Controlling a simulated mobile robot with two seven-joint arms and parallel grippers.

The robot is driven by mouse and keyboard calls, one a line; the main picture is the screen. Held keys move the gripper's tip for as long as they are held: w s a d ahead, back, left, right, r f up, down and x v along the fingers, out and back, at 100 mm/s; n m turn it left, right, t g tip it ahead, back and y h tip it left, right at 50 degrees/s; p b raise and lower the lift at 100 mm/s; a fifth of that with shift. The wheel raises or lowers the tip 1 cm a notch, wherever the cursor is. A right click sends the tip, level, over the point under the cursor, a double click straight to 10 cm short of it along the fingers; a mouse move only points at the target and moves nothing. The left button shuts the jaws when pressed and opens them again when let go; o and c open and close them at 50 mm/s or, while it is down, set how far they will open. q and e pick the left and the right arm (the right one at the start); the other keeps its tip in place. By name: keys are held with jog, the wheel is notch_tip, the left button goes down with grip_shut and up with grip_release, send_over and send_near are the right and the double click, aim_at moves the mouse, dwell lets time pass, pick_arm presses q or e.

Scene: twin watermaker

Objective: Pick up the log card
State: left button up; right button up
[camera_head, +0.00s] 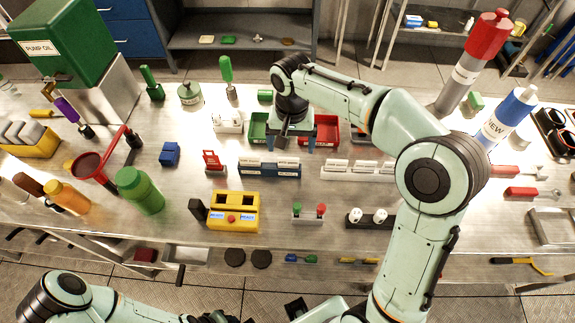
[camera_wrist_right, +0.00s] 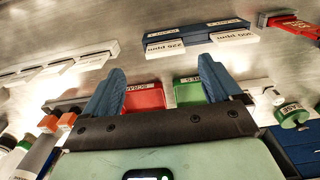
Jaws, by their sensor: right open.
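Small white cards stand in a blue holder (camera_head: 268,172) on the bench, and more white cards stand in a row (camera_head: 358,166) to its right. The blue holder also shows in the right wrist view (camera_wrist_right: 196,32), with two cards (camera_wrist_right: 180,46) facing me marked in ppm. I cannot tell which card is the log card. My right gripper (camera_head: 286,143) is open and empty, behind the blue holder, between the green and red bins. Its two blue fingers stand apart in the right wrist view (camera_wrist_right: 160,84). My left arm shows at the lower left; its gripper is not clearly visible.
A green bin (camera_head: 259,128) and a red bin (camera_head: 326,130) flank my right gripper. A yellow control box (camera_head: 233,211) stands in front of the blue holder. A red tag stand (camera_head: 213,162) is at its left.

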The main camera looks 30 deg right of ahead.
aim_at(288, 159)
jog(key=f, duration=0.7)
jog(key=shift+w+a+f, duration=0.2)
jog(key=shift+w, duration=0.15)
jog(key=c, duration=1.1)
